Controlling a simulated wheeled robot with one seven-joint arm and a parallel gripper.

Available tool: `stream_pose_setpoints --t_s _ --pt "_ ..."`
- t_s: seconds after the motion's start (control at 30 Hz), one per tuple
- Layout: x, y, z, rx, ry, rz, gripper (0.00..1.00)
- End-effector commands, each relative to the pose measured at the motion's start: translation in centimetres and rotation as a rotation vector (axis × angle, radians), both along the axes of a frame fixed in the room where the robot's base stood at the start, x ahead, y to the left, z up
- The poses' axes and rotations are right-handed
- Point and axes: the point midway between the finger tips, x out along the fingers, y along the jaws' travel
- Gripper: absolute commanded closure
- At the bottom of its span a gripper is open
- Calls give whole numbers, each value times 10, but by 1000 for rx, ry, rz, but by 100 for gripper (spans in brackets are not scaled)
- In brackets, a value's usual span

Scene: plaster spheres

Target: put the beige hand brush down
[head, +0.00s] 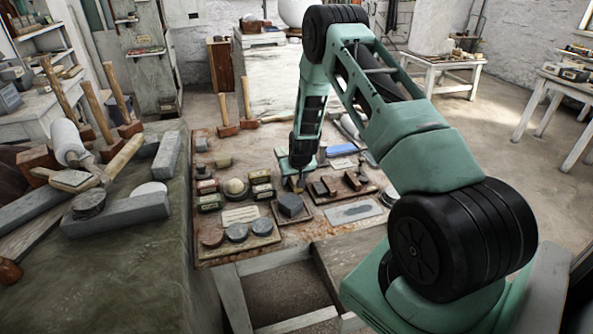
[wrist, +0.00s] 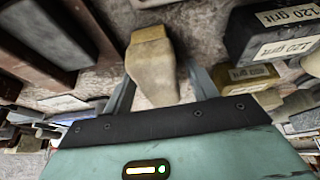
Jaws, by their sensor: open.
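The beige hand brush (wrist: 153,72) is in the wrist view, lying between my two fingers. It has a narrower block at its far end and a wider, pale tan body towards my palm. My gripper (wrist: 160,88) is open, with one grey finger on each side of the brush. A gap shows between the brush and the right finger; the left finger is closer to it, and I cannot tell if it touches. In the head view my gripper (head: 298,178) is low over the worktable (head: 213,285), and the brush is mostly hidden there.
Blocks labelled 120 grit (wrist: 275,40) stand to the right in the wrist view, and dark blocks lie to the left. In the head view a pale sphere (head: 235,187), round dark discs (head: 237,232) and a dark grey block (head: 290,205) crowd the table nearby.

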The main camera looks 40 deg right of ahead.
Motion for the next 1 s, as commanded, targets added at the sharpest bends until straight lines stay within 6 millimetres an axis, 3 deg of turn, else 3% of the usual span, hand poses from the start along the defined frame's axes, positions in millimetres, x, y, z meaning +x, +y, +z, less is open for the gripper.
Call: stream_pose_setpoints --t_s 0.6,0.9,1.0 --pt "-37 18 93 -2 -4 0 42" --pt "-44 22 109 0 -1 0 42" --pt "-42 37 115 11 3 25 42"
